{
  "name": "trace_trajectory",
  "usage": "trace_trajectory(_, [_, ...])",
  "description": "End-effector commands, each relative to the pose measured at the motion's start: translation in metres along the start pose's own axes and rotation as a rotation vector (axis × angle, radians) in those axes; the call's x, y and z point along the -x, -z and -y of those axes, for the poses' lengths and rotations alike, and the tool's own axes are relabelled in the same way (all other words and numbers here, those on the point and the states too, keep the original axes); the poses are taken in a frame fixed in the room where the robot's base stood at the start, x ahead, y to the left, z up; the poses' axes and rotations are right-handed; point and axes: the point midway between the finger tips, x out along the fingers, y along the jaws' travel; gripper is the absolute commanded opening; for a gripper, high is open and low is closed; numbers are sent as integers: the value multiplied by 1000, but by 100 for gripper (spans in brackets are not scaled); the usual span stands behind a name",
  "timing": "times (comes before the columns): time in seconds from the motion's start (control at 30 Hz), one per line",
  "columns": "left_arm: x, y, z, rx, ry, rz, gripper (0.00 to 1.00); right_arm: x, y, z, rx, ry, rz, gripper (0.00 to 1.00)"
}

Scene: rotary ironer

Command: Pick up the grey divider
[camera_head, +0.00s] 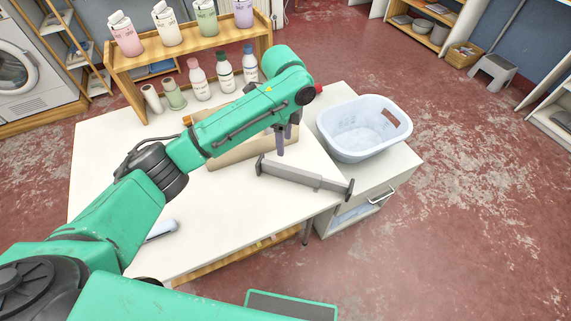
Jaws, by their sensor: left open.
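The grey divider (303,178) is a long bar with a wider plate at each end. It lies at a slant near the right front of the white table, its right end close to the drawer cabinet. My left gripper (286,140) hangs from the green arm, just beyond the divider's left half in the picture. Its fingers point down and look apart from the divider. It is open, with nothing seen between the fingers. My arm partly hides the gripper and the tan box behind it. My right gripper is not in view.
A pale blue basket (365,130) stands on the cabinet right of the divider. An open tan box (235,158) sits behind my arm. Bottles (223,72) and a wooden shelf (190,50) line the back. The front middle of the white table (235,220) is clear.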

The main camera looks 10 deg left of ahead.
Motion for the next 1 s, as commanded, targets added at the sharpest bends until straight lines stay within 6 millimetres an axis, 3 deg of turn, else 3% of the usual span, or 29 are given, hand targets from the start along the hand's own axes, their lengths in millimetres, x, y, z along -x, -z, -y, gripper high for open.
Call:
trace_trajectory(0.1, [-17, 9, -9, -19, -31, 2, 60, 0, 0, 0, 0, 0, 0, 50])
trace_trajectory(0.3, [-60, 8, -9, -18, -30, 2, 60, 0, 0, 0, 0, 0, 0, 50])
trace_trajectory(0.63, [-115, 8, -7, -17, -28, 2, 60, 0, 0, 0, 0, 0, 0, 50])
trace_trajectory(0.73, [-125, 8, -7, -16, -26, 1, 60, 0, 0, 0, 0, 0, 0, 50])
trace_trajectory(0.9, [-126, 8, -6, -17, -24, 1, 60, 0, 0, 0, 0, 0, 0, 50])
trace_trajectory(0.93, [-126, 8, -6, -17, -24, 1, 56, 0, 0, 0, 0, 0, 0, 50])
trace_trajectory(1.0, [-126, 8, -6, -17, -24, 1, 29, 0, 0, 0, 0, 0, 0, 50])
